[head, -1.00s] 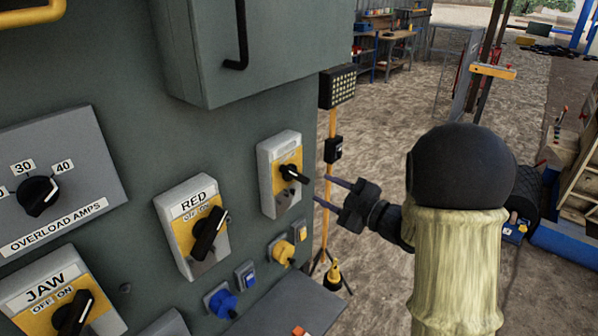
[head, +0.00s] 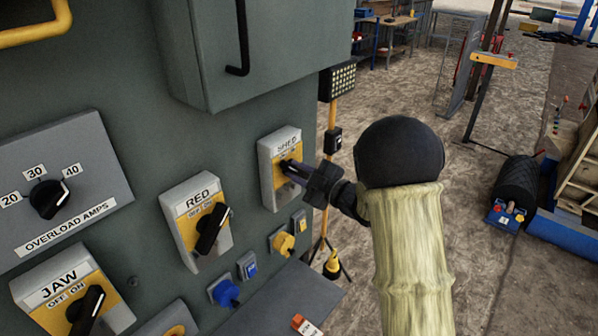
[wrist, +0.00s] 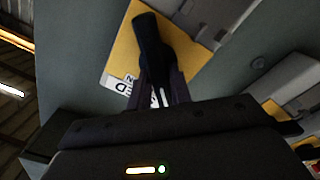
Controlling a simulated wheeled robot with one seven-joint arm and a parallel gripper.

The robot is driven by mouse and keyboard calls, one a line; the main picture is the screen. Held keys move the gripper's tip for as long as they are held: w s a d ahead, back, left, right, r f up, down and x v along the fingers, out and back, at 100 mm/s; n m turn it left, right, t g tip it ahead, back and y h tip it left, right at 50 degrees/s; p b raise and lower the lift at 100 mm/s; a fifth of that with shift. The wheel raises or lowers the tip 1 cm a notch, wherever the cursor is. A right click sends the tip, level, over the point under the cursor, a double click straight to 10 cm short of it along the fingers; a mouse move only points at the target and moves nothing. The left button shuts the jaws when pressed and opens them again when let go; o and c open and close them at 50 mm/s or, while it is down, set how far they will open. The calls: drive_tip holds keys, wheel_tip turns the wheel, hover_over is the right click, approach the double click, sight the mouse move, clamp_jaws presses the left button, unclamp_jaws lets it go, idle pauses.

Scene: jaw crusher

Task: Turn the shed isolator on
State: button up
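The shed isolator (head: 268,150) is a grey box with a yellow plate and a black rotary handle, labelled SHED, near the right edge of the green panel. My gripper (head: 291,169) is right at its handle and covers most of it in the head view. In the wrist view the yellow plate (wrist: 130,48) and the black handle (wrist: 152,42) lie straight ahead. My gripper's fingers (wrist: 162,92) stand on either side of the handle's near end, with small gaps showing between them. Any touch on the handle cannot be made out. Where the handle points is hard to read.
The RED isolator (head: 199,222) and the JAW isolator (head: 72,290) sit to the left on the same panel. Blue and yellow sockets (head: 283,242) are below. A grey cabinet (head: 205,60) juts out above. A yellow lamp stand (head: 331,115) stands behind to the right.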

clamp_jaws()
drive_tip(key=shift+m, duration=0.4)
drive_tip(key=m, duration=0.3)
drive_tip(key=shift+w+d+b, duration=0.1)
drive_tip(key=shift+d+b, duration=0.05)
drive_tip(key=shift+b, duration=0.15)
drive_tip(key=m, duration=0.2)
drive_tip(key=m+p, duration=0.1)
drive_tip(key=m, duration=0.1)
drive_tip(key=shift+w+d+r+m, duration=0.1)
drive_tip(key=shift+w+r+m, duration=0.05)
drive_tip(key=shift+m, duration=0.25)
drive_tip(key=shift+w+d+f+m+p, duration=0.15)
drive_tip(key=shift+m+p, duration=1.05)
drive_tip(key=shift+m, duration=1.15)
drive_tip(key=shift+w+d+f+m+p, duration=0.15)
drive_tip(key=shift+m+p, duration=1.05)
drive_tip(key=shift+m, duration=1.15)
drive_tip(key=shift+a, duration=0.1)
